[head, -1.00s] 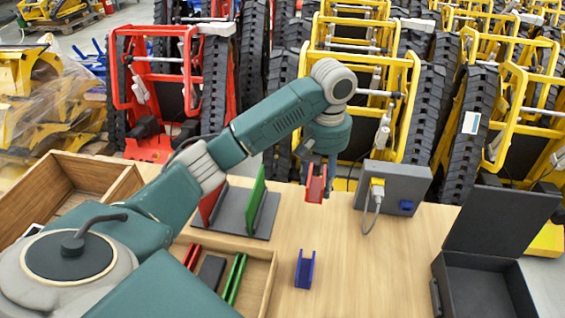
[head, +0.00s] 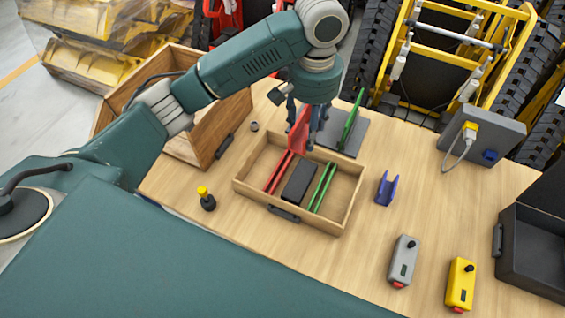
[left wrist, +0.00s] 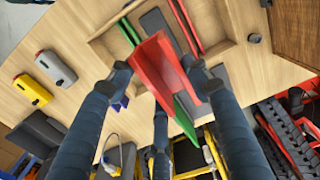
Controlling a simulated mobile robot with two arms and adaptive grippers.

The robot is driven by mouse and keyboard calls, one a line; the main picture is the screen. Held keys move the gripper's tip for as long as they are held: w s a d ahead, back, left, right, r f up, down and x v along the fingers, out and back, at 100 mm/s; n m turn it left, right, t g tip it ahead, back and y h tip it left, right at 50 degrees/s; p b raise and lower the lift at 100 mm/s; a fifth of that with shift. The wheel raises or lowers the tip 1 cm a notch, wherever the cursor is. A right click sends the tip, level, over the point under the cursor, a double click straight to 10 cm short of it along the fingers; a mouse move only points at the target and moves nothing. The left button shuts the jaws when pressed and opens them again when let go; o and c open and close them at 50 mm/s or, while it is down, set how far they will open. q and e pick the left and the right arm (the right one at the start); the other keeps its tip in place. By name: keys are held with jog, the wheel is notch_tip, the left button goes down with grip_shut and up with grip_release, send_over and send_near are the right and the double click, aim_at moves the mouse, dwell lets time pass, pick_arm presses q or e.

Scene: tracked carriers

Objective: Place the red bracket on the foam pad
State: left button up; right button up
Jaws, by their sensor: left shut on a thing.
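My left gripper (head: 310,128) is shut on the red bracket (left wrist: 160,72), a channel-shaped piece held between the fingertips in the left wrist view. It is above the back of a shallow wooden tray (head: 247,189), near a dark grey plate (head: 372,137) with a green upright panel (head: 352,118). A dark rectangular pad (head: 299,182), possibly the foam pad, lies in the tray between red strips (head: 279,171) and green strips (head: 322,187). My right gripper is not in view.
A blue bracket (head: 387,188) stands right of the tray. Grey (head: 402,262) and yellow (head: 460,284) control boxes, an open black case (head: 535,245) and a grey socket box (head: 482,135) are further right. A wooden box (head: 205,130) stands left.

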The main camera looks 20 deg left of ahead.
pick_arm(q)
jog(key=shift+w+d+f+p, duration=0.1)
jog(key=shift+f+p, duration=0.5)
jog(key=shift+f, duration=4.15)
jog(key=shift+w+f+p, duration=0.1)
jog(key=shift+f+p, duration=0.5)
jog(key=shift+f, duration=4.1)
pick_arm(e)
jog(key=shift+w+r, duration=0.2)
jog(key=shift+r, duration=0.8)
pick_arm(q)
jog(key=shift+f, duration=0.15)
jog(key=o, duration=1.4)
jog(key=shift+s, duration=0.1)
jog(key=shift+o, duration=0.2)
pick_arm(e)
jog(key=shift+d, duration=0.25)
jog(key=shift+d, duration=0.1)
